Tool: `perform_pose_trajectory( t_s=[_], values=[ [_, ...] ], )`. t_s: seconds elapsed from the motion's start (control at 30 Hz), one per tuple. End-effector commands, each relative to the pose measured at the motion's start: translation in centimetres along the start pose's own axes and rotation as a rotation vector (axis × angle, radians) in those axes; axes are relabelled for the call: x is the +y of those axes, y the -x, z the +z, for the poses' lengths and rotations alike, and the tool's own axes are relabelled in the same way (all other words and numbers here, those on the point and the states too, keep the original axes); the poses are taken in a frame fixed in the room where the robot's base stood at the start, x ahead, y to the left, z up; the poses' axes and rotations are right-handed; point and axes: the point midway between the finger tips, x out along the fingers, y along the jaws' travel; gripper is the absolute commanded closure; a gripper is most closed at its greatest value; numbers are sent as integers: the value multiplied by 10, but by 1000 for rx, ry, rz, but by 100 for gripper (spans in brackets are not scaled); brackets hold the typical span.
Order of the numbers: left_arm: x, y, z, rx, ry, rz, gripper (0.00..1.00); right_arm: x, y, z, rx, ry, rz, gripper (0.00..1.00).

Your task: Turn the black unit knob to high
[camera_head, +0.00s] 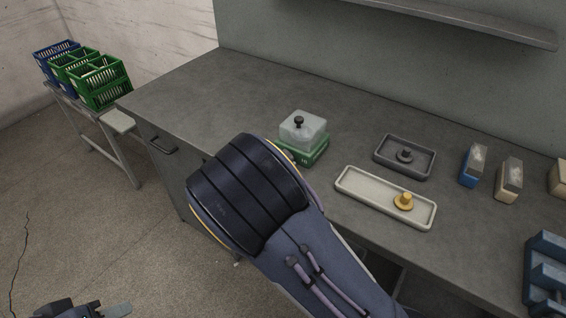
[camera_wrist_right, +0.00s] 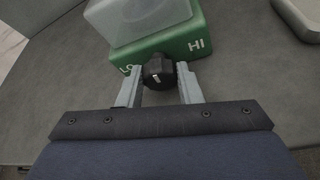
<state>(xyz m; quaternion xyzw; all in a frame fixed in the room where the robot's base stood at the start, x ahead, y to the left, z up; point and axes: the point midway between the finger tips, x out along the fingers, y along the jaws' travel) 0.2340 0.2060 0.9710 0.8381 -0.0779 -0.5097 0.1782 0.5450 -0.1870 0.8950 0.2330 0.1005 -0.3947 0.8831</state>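The black knob (camera_wrist_right: 158,74) is on the front of a green unit (camera_wrist_right: 180,42), between a white LO mark at its left and a HI mark at its right. The white line on the knob shows on its near face. My right gripper (camera_wrist_right: 160,80) has one finger on each side of the knob, close against it. In the head view the green unit (camera_head: 308,155) carries a translucent block (camera_head: 302,132) with a small black handle on top; my right arm hides most of its knob side. My left gripper (camera_head: 105,309) is partly cut off at the bottom left.
On the grey bench (camera_head: 240,95), a dark tray (camera_head: 384,166) and a pale tray (camera_head: 365,194) with a yellow piece (camera_head: 403,201) lie right of the unit. Several small blocks stand further right. Crates (camera_head: 103,88) sit on a side table. The bench's left part is clear.

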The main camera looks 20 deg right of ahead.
Motion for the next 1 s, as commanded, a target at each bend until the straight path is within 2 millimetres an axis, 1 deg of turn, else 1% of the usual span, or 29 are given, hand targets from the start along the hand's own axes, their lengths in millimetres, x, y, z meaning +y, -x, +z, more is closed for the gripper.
perform_pose_trajectory(
  t_s=[0.03, 0.13, 0.17, 0.47, 0.57, 0.8, 0.9, 1.0],
  values=[
    [0, 0, 0, 0, 0, 0, 64, 0, 0, 0, 0, -1, 0, 62],
    [0, 0, 0, 0, 0, 0, 64, 0, 0, 0, 0, 0, 0, 49],
    [0, 0, 0, 0, 0, 0, 64, 0, 0, 0, 0, 0, 0, 47],
    [0, 0, 0, 0, 0, 0, 64, 0, 2, 0, 0, 0, 1, 47],
    [0, 0, 0, 0, 0, 0, 64, 1, 12, 0, 0, 0, 3, 47],
    [0, 0, 0, 0, 0, 0, 64, 1, 54, 0, 2, -2, 4, 47],
    [0, 1, 0, 0, 0, 0, 64, 1, 67, 0, 2, 0, 3, 47],
    [0, 1, 0, 0, 0, 0, 64, 0, 75, 0, 1, -1, 1, 47]
  ],
)
